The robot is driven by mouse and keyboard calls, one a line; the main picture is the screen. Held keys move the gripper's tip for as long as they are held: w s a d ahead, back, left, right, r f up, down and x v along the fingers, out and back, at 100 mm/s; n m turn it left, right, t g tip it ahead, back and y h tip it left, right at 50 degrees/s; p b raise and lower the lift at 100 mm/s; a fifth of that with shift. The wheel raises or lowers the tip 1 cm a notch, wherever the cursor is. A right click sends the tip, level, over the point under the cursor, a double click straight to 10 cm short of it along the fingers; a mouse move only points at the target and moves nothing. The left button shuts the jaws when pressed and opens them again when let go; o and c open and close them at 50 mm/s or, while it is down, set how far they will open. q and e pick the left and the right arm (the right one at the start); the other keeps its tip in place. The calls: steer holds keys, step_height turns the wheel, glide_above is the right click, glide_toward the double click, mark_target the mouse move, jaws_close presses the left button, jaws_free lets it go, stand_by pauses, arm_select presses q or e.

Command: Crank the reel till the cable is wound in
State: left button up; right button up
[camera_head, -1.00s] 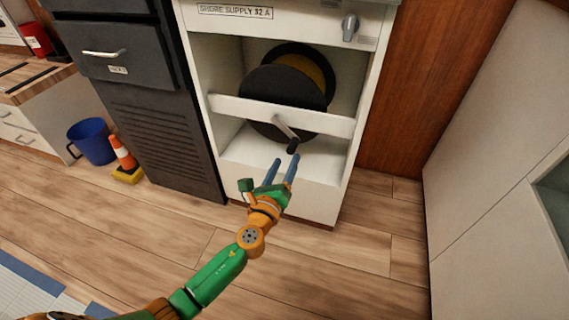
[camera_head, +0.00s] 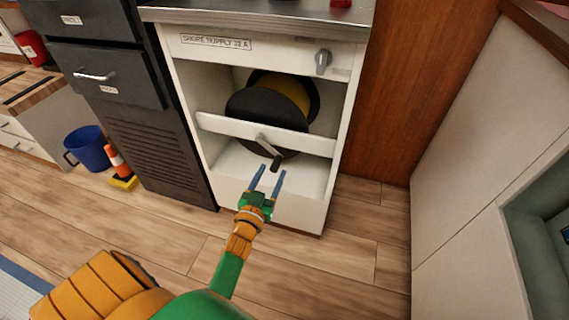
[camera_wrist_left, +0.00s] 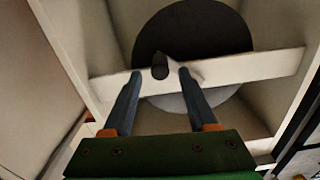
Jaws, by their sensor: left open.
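A cable reel with a black disc (camera_head: 255,108) sits inside the white cabinet behind a white crossbar (camera_head: 222,124); yellow cable (camera_head: 288,87) shows on its drum. A grey crank arm (camera_head: 266,142) in front of the crossbar slopes down right to a black handle (camera_head: 276,163). My left gripper (camera_head: 271,170) is open, its blue fingers pointing at the handle from the front. In the left wrist view the handle (camera_wrist_left: 160,65) appears between the two fingertips (camera_wrist_left: 160,73); the fingers are not closed on it, and the depth gap is hard to judge. My right gripper is not seen.
The white cabinet has a grey knob (camera_head: 322,61) at its upper right. A dark drawer unit (camera_head: 150,150) stands left of it, with a blue bucket (camera_head: 87,148) and an orange cone (camera_head: 118,160) beyond. Wooden floor (camera_head: 350,240) is clear in front.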

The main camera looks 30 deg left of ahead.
mark_target(273, 171)
arm_select(q)
steer(key=x, duration=0.3)
steer(key=shift+f+b, duration=0.2)
steer(key=shift+b, duration=0.2)
steer(key=shift+w+a+r, duration=0.15)
steer(key=shift+w+a, duration=0.05)
steer(key=shift+w, duration=0.25)
jaws_close()
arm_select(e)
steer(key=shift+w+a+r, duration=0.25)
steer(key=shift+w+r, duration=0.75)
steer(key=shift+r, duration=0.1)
